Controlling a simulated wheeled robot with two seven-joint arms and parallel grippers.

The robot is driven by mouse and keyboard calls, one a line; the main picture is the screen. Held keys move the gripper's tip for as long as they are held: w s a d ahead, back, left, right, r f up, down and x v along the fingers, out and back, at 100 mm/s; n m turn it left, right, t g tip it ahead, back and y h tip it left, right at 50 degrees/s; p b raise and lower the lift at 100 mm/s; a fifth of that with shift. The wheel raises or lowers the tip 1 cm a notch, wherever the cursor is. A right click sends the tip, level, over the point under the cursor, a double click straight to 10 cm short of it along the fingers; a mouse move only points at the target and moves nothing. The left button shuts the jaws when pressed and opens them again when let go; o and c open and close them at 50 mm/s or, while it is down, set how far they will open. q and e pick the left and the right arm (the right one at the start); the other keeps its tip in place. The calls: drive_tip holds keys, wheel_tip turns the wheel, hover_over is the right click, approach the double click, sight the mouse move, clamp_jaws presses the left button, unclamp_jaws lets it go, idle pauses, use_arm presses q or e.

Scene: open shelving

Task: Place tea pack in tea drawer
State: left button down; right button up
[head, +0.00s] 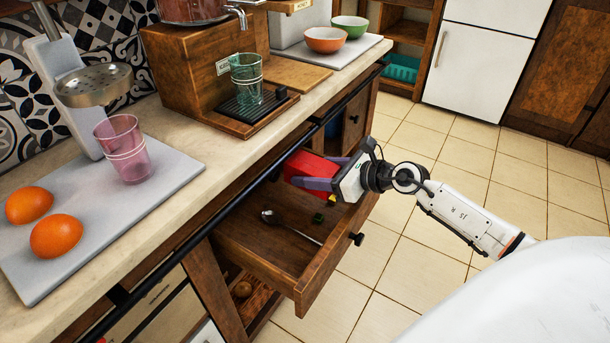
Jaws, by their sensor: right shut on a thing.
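My right gripper (328,183) reaches in from the right and is shut on a red pack (303,170), the tea pack. It holds the pack above the back part of an open wooden drawer (317,281). The pack's far side is near the counter's underside. I cannot tell whether it touches the drawer. Inside the drawer lie a metal spoon (290,228) and a small green item (318,218). My left gripper is not in view.
The counter (215,180) with a dark rail overhangs the drawer. On it stand a grey board with two oranges (57,236), a pink glass (127,150), a green glass (246,80) and two bowls (326,40). The tiled floor (410,260) right of the drawer is clear.

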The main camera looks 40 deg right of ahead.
drive_tip(key=shift+w+a+f, duration=0.2)
drive_tip(key=shift+w+f, duration=0.2)
drive_tip(key=shift+w, duration=0.05)
drive_tip(key=shift+w+a+f, duration=0.15)
drive_tip(key=shift+w+f, duration=0.25)
drive_tip(key=shift+w, duration=0.05)
drive_tip(key=shift+f+b, duration=0.1)
drive_tip(key=shift+b, duration=0.2)
drive_tip(key=shift+f+b, duration=0.4)
drive_tip(key=shift+f, duration=0.15)
